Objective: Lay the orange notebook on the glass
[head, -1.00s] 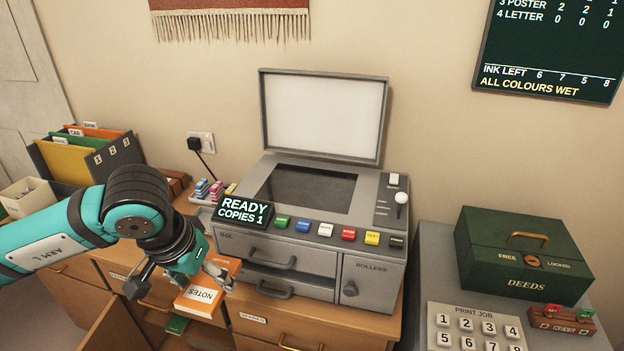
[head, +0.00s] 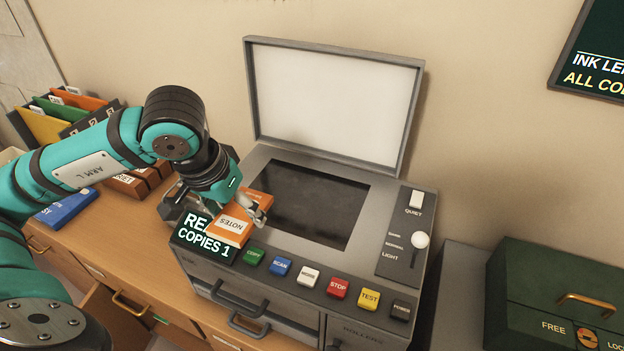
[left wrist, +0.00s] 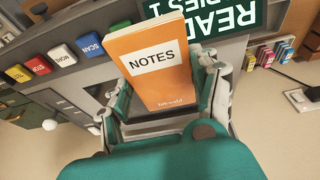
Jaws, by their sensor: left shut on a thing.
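The orange notebook (head: 234,226), labelled NOTES, is held in my left gripper (head: 225,210), which is shut on it. In the left wrist view the notebook (left wrist: 155,65) stands out from between the fingers (left wrist: 172,108), its cover facing the camera. The notebook is over the left front of the copier, by the display and the left edge of the glass. The dark glass (head: 310,205) is bare, and the copier lid (head: 330,105) stands open behind it. I cannot tell whether the notebook touches the copier. My right gripper is not in view.
A row of coloured buttons (head: 309,277) runs along the copier's front edge. The READY display (head: 205,240) stands at its left front. A light slider (head: 420,240) is at the right. A green deeds box (head: 555,295) stands further right. A blue book (head: 66,207) lies on the desk.

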